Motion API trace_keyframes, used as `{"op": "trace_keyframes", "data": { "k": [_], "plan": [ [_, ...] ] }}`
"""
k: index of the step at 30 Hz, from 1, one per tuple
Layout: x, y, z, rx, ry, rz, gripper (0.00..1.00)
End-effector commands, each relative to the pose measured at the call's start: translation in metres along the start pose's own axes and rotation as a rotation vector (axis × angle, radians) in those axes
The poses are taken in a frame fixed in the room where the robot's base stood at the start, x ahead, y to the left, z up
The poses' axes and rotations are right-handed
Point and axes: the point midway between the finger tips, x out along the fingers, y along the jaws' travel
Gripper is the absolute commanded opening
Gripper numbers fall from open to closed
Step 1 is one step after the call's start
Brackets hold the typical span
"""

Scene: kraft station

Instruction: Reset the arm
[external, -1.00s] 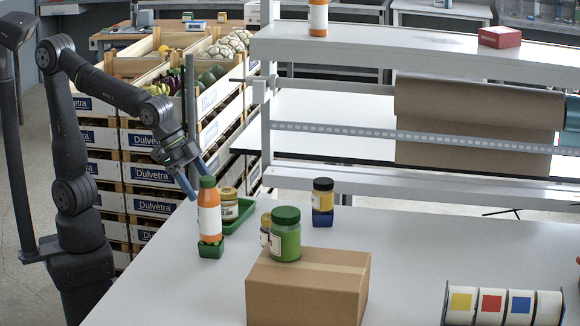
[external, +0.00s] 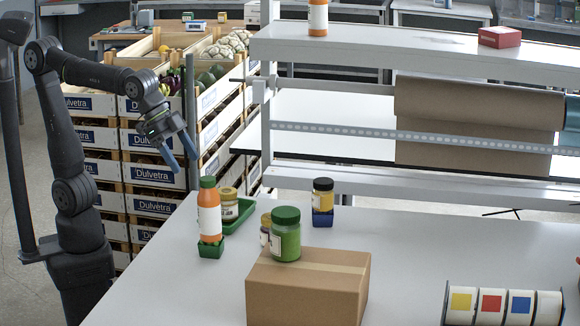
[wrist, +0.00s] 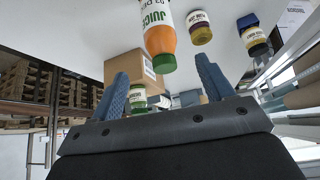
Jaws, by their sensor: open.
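My gripper (external: 182,160) is open and empty, raised above and to the left of the table's back left corner. Its two blue fingers also show in the wrist view (wrist: 160,92), apart with nothing held between them. The nearest object is an orange juice bottle (external: 209,212) with a green cap, standing on a small green base (external: 210,248) on the table. The bottle shows in the wrist view (wrist: 157,30) beyond the fingers. There is a gap between the fingers and the bottle.
Stacked crates (external: 150,205) stand behind my arm.

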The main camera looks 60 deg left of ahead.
Motion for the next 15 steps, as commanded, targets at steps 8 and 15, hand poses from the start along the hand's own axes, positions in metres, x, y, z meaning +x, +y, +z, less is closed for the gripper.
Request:
{"op": "trace_keyframes", "data": {
  "k": [8,15],
  "plan": [
    [0.045,0.000,0.001,0.000,-0.006,-0.001,0.73],
    [0.090,0.000,0.001,0.000,-0.005,-0.001,0.73]
  ]
}}
